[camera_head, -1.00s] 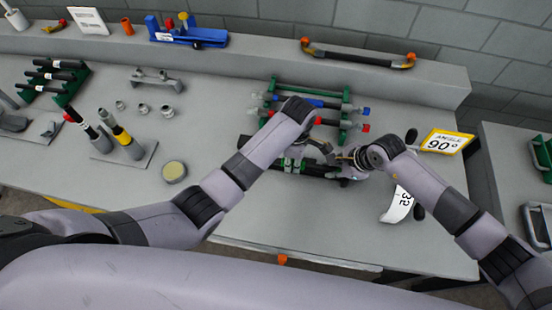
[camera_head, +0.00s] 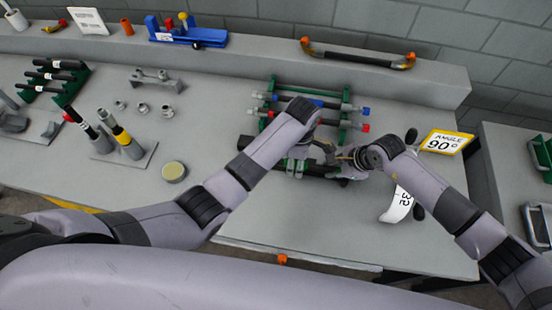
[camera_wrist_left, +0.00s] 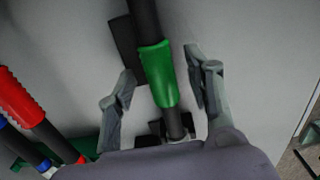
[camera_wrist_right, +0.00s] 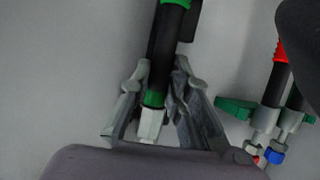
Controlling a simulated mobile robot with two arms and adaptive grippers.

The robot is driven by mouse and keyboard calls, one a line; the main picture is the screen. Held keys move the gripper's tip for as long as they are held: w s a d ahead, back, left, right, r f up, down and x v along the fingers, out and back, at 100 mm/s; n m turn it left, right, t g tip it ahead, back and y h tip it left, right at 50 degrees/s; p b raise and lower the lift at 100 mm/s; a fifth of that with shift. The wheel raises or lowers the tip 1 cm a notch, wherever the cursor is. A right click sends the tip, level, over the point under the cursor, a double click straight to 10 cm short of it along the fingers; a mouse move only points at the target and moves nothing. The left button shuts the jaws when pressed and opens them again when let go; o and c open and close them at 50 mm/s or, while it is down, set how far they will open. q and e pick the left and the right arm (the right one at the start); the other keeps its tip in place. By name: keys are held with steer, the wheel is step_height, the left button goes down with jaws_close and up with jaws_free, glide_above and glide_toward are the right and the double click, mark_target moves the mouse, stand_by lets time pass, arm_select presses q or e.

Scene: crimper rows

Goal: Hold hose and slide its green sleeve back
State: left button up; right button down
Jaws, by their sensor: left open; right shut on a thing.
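The black hose shows in the left wrist view (camera_wrist_left: 145,18) with its green sleeve (camera_wrist_left: 158,75) around it. My left gripper (camera_wrist_left: 160,70) is open, with one finger on each side of the sleeve and gaps between. In the right wrist view, my right gripper (camera_wrist_right: 160,80) is shut on the hose (camera_wrist_right: 167,50) near its end, by a green band (camera_wrist_right: 154,98) and a pale fitting (camera_wrist_right: 150,124). Part of the sleeve (camera_wrist_right: 178,3) shows at the top edge there. In the head view, the arms partly hide the hose (camera_head: 318,170).
Behind the grippers, a green rack (camera_head: 275,88) holds a blue-sleeved hose (camera_head: 328,103) and a red-ended one (camera_head: 366,128). A yellow "ANGLE 90°" sign (camera_head: 446,142) and a white "32" tag (camera_head: 398,207) stand at the right. The front of the bench (camera_head: 300,225) is clear.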

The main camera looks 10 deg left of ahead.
mark_target(296, 162)
arm_select(q)
step_height(296, 162, up, 12)
stand_by(0.5)
arm_select(e)
steer(key=c, duration=1.4)
jaws_free()
